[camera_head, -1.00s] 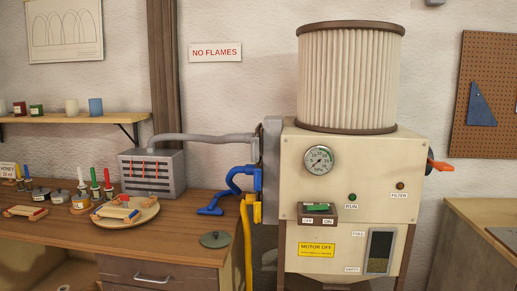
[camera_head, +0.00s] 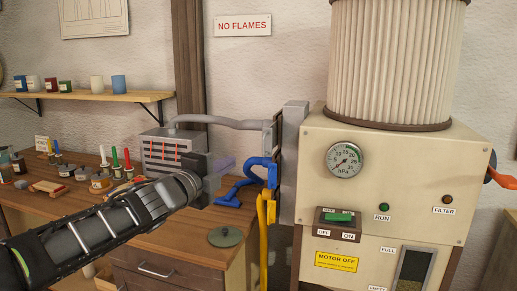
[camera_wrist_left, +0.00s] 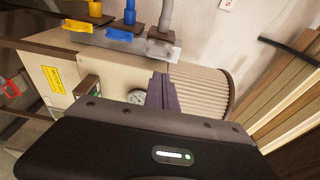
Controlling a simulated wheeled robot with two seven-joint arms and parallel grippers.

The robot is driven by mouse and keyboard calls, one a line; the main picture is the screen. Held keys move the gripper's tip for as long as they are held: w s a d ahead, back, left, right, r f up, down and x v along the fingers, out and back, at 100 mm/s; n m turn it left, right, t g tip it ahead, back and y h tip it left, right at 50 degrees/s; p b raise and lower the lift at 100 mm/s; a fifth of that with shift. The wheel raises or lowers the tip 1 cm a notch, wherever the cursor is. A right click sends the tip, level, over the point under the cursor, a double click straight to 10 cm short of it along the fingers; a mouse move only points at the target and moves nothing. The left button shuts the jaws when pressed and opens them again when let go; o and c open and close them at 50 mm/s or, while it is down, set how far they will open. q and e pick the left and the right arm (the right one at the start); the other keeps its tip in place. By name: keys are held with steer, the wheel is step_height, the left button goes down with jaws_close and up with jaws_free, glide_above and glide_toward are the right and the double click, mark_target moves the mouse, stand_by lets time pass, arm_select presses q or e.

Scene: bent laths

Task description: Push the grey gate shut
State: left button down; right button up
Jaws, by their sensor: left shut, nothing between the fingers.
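The grey gate (camera_head: 271,125) sits where the grey hose meets the grey manifold on the left side of the cream machine; in the head view it is narrow and seen edge-on. In the left wrist view, the grey gate (camera_wrist_left: 160,48) shows at the end of the row of gates, below the grey hose. How far it is open I cannot tell. My left gripper (camera_head: 224,166) is shut and empty, to the left of the gates and apart from them in the head view. Its fingers (camera_wrist_left: 162,92) also show in the left wrist view. My right gripper is not in view.
The blue gate (camera_head: 268,168) and yellow gate (camera_head: 266,208) sit below the grey one. A slotted grey box (camera_head: 160,150) and a green lid (camera_head: 226,237) are on the wooden bench. The cream machine (camera_head: 395,165) with its pleated filter (camera_head: 395,65) stands right.

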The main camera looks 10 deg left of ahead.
arm_select(q)
steer(key=shift+w+d+f, duration=0.15)
steer(key=shift+w+d, duration=0.1)
steer(key=shift+w, duration=0.15)
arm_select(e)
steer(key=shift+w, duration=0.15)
